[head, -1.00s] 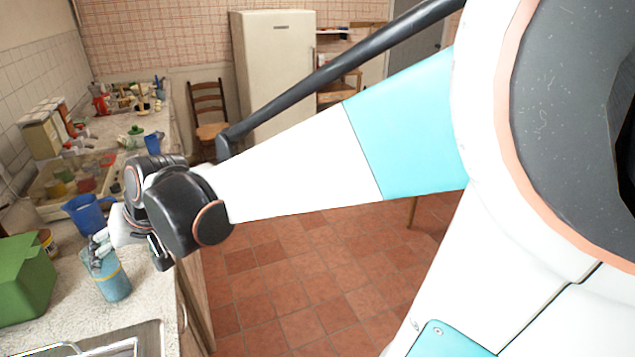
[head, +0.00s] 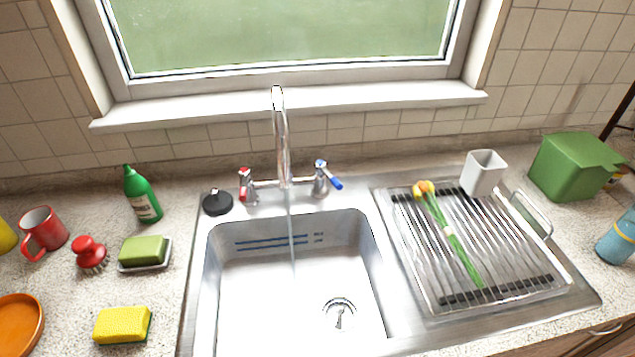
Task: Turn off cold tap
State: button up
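The cold tap (head: 322,178) has a blue-marked lever handle and stands right of the tall chrome spout (head: 281,140), behind the sink. The hot tap (head: 246,185) with a red-marked handle stands left of the spout. A thin stream of water (head: 291,228) runs from the spout into the steel sink basin (head: 260,290). The cold lever points outward to the lower right; the red lever hangs downward. My gripper is not in the present head view, so its state does not show.
A drying rack (head: 410,250) with orange-tipped green stalks (head: 455,243) lies right of the sink, by a white cup (head: 483,172). A green bin (head: 573,165) stands far right. Left are a green bottle (head: 141,195), black plug (head: 217,202) and yellow sponge (head: 122,325).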

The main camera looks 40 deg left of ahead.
aim_at(320, 165)
jog(key=u, duration=1.8)
jog(key=k+j, duration=0.05)
